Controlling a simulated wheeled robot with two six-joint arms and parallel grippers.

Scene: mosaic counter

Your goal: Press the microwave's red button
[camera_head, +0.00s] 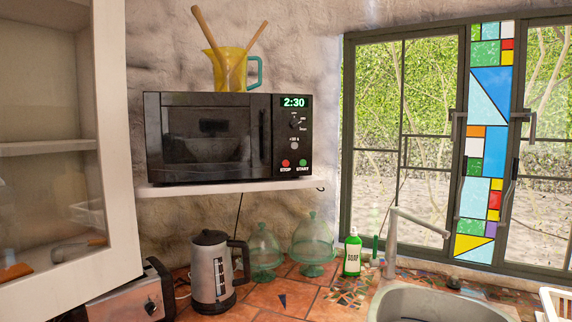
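The black microwave (205,140) stands on a white wall shelf, with its door shut. Its green display (294,102) reads 2:30. The round red button (286,163) is low on the right-hand control panel, above the word STOP. A green button (303,163) marked START sits just to its right. Neither of my grippers shows in the head view, and nothing covers the panel.
A yellow jug (228,68) with wooden utensils stands on top of the microwave. An open white cabinet door (118,150) is at the left. Below the shelf (230,187) are a kettle (209,270), a toaster (125,300), glass domes (313,240) and a soap bottle (352,255). A sink (440,303) is at right.

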